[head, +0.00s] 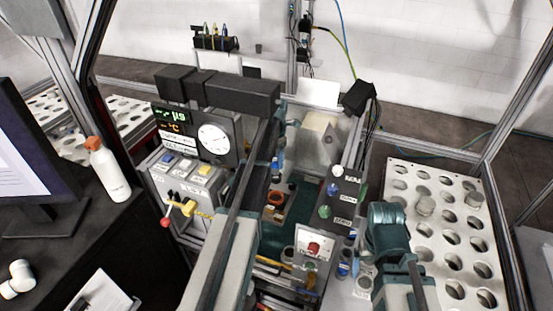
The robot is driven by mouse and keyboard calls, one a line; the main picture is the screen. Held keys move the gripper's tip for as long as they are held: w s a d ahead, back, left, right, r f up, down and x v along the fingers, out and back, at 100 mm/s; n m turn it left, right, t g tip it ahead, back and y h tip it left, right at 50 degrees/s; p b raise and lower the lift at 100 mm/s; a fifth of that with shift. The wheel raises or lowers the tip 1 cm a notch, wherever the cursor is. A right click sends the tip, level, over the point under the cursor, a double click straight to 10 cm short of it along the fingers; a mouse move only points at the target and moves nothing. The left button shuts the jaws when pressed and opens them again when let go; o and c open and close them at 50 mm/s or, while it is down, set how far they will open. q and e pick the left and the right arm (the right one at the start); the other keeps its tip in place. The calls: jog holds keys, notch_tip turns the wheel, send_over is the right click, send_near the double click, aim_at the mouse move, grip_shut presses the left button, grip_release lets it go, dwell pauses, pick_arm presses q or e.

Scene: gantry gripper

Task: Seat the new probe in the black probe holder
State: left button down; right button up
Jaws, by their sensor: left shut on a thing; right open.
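My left arm reaches up from the bottom centre. Its gripper (273,168) is small and partly hidden near the middle of the head view. It is shut on a slim blue-and-dark piece (276,160) that looks like the new probe; its lower end is hard to make out. A black rack (215,43) with several thin coloured pieces upright in it stands at the back left. I cannot tell whether this rack is the black probe holder. My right gripper (387,216) is open at the right of centre, beside the perforated tray; its fingertips are unclear.
An orange ring (277,198) sits in a brown block on the green deck. A control box (190,175) with a dial and display stands left. A white perforated tray (440,225) is right. A white bottle (109,172) and monitor (35,165) stand far left. Metal frame posts surround the bench.

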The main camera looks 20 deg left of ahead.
aim_at(276, 169)
pick_arm(q)
jog(key=shift+f+b, duration=2.9)
jog(key=shift+b, duration=0.05)
jog(key=shift+c, duration=0.5)
grip_release()
jog(key=shift+r, duration=0.1)
notch_tip(276, 169, up, 8)
jog(key=p, duration=0.7)
jog(key=shift+f+p, duration=0.2)
jog(key=shift+p, duration=0.2)
jog(key=shift+f, duration=0.2)
notch_tip(276, 169, down, 8)
jog(key=b, duration=0.8)
jog(key=shift+r, duration=0.25)
jog(key=shift+r+p, duration=0.25)
jog(key=shift+p, duration=0.05)
